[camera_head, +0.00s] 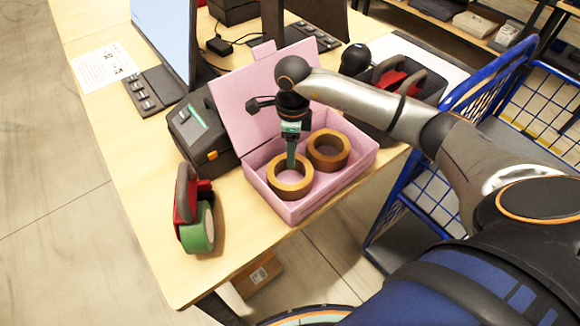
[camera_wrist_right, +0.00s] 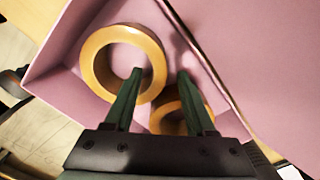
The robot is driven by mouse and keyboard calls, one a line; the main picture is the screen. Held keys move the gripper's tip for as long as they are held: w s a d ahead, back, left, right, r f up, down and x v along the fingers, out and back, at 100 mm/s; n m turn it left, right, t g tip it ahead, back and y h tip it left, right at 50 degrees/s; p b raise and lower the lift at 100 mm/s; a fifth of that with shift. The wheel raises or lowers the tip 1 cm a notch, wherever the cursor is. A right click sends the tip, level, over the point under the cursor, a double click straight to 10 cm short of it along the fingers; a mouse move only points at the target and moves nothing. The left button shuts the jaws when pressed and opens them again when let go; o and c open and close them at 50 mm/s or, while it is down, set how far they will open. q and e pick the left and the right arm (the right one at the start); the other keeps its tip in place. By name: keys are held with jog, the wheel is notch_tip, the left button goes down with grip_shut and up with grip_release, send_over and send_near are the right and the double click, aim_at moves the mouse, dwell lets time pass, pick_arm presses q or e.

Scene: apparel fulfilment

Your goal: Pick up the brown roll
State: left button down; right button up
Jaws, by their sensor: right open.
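Two brown rolls lie flat in an open pink box (camera_head: 345,184) on the table. The nearer left roll (camera_head: 290,191) is under my right gripper (camera_head: 291,166); the other roll (camera_head: 330,165) lies behind it to the right. My right gripper is open and points down, with green fingers. In the right wrist view its fingers (camera_wrist_right: 160,74) stand apart, one over the hole of the larger-looking roll (camera_wrist_right: 93,64) and one outside its ring. The second roll (camera_wrist_right: 163,120) is partly hidden behind the fingers. I cannot tell whether the fingers touch the roll. My left gripper is not in view.
The box lid (camera_head: 238,112) stands raised at the back left. A black printer (camera_head: 198,137) and a red and green tape dispenser (camera_head: 195,218) are to the left. A monitor (camera_head: 167,30) stands behind. A blue wire cart (camera_head: 420,170) is right of the table.

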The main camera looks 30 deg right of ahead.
notch_tip(320, 180, down, 2)
jog(key=shift+f, duration=0.1)
grip_shut()
dwell(0.5)
